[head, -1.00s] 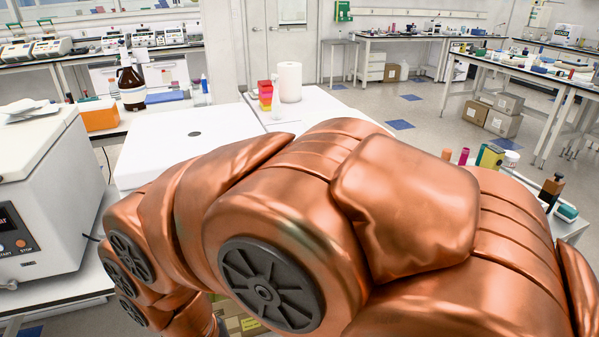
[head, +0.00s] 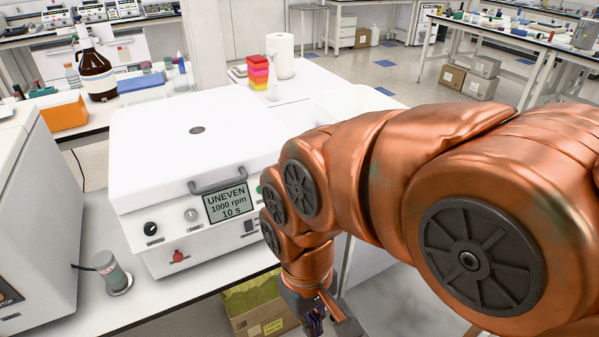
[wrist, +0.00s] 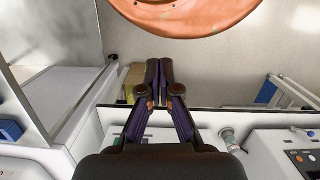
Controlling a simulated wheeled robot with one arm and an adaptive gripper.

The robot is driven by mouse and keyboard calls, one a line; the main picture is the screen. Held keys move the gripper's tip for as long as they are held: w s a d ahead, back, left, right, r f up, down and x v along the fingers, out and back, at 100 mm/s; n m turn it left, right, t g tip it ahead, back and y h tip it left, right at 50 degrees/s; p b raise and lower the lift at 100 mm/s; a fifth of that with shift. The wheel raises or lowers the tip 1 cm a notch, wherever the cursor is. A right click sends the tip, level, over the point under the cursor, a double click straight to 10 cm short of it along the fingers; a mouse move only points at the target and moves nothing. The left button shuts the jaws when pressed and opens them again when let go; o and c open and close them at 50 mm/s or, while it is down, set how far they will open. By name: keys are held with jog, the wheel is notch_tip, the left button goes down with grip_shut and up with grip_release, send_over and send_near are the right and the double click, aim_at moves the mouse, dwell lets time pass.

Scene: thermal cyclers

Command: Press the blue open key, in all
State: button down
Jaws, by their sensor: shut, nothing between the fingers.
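A white centrifuge (head: 165,150) stands on the bench with its lid down. Its display (head: 228,204) reads "UNEVEN 1000 rpm 10 s". I cannot make out a blue open key; my arm covers the panel's right end. My gripper (head: 316,324) hangs low in front of the centrifuge's right front corner, apart from it. In the wrist view, its dark fingers (wrist: 159,70) are together and empty, and part of the panel shows behind them.
Another white machine (head: 35,215) stands at the left. A cardboard box (head: 258,308) sits below the bench. A brown bottle (head: 95,72) and paper roll (head: 280,55) stand farther back.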

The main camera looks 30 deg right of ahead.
jog(key=w+a+m+y+b, duration=0.4)
jog(key=w, duration=0.7)
jog(key=w+d+m+t+y+b, duration=0.4)
jog(key=w+m+y, duration=0.15)
jog(key=w, duration=0.65)
jog(key=w+d+f+m+t+b, duration=0.1)
jog(key=w+d+m+t, duration=0.1)
jog(key=d, duration=0.6)
jog(key=w+d+f+m+t+b, duration=0.1)
jog(key=w+d+f+m+t, duration=0.1)
jog(key=d, duration=0.6)
jog(key=w+d+f+m+t+b, duration=0.1)
jog(key=w+d+f+m+t, duration=0.1)
jog(key=w+d+m, duration=0.3)
jog(key=d+m+t, duration=0.1)
jog(key=d+m, duration=0.1)
jog(key=d, duration=0.1)
jog(key=shift+w+d+t+b, duration=0.2)
jog(key=shift+d+t+b, duration=0.1)
jog(key=shift+d+b, duration=0.1)
jog(key=shift+w+a+f+m, duration=0.1)
jog(key=shift+f+m, duration=0.05)
jog(key=shift+m, duration=0.1)
